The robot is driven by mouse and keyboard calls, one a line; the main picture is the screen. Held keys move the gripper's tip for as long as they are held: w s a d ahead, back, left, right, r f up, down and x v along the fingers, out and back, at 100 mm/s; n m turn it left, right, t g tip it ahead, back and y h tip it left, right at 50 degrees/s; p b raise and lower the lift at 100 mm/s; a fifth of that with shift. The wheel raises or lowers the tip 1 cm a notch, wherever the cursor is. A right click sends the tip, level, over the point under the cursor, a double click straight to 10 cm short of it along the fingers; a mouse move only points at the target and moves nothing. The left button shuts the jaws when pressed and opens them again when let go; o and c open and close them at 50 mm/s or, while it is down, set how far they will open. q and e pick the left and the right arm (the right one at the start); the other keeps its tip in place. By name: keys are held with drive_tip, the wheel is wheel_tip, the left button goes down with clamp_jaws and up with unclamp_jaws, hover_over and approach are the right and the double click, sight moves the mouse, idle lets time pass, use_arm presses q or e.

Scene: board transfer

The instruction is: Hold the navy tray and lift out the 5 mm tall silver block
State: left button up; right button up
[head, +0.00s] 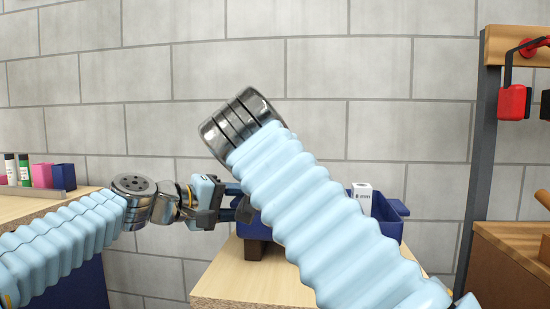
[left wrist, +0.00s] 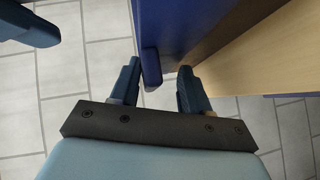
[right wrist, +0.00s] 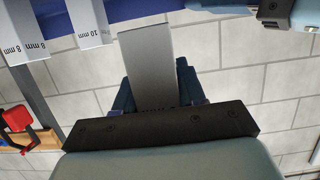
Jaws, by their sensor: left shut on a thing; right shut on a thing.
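The navy tray (head: 393,226) stands on a small wooden table, mostly hidden behind my right arm in the head view. My left gripper (head: 238,204) is at the tray's left end. In the left wrist view its fingers (left wrist: 159,67) are shut on the tray's navy handle (left wrist: 149,65). In the right wrist view my right gripper (right wrist: 156,76) is shut on a flat silver block (right wrist: 147,55). The label at its lower end is mostly covered, so its size is unreadable. The head view hides my right gripper.
Pale blocks marked 8 mm (right wrist: 24,35) and 10 mm (right wrist: 88,22) are beside the held block. A white box-like block (head: 362,197) stands up in the tray. A side table (head: 20,205) with small containers is at left, a wooden bench (head: 510,245) at right. A block wall is behind.

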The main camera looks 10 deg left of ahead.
use_arm(q)
drive_tip(key=shift+r, duration=0.1)
use_arm(e)
drive_tip(key=s, duration=1.3)
use_arm(q)
drive_tip(key=o, duration=1.3)
drive_tip(key=shift+c, duration=0.2)
drive_tip(key=shift+s, duration=0.1)
